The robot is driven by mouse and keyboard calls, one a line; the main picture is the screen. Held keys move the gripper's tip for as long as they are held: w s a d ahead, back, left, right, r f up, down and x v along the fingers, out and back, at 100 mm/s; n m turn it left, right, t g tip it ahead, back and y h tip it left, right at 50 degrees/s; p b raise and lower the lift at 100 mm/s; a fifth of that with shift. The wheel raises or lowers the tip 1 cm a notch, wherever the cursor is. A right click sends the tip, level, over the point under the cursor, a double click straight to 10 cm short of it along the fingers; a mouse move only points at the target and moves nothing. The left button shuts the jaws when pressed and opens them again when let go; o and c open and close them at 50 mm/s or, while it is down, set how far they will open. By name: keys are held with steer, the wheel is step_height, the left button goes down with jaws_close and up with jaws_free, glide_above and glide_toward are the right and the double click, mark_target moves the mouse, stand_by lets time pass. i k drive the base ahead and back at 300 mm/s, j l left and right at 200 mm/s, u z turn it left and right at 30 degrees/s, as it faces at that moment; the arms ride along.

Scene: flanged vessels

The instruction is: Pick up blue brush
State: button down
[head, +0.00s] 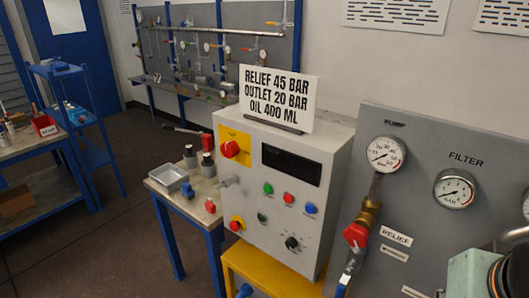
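I cannot make out a blue brush for certain. A small blue object (187,190) sits on the small workbench (164,200), left of the grey control box; it is too small to identify. Another blue object (245,291) is partly cut off at the bottom edge, beside the yellow stand. My gripper is not in view. Part of what looks like my arm shows at the lower right corner.
The control box (265,225) with a printed sign (278,92) stands on a yellow stand (262,270). A gauge panel (430,180) with a red-handled valve (355,235) fills the right. A metal tray (169,178) and bottles share the workbench. Open floor (120,250) lies left.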

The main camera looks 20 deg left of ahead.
mark_target(188, 193)
steer(key=u, duration=1.7)
steer(key=z, duration=2.9)
steer(key=u, duration=2.7)
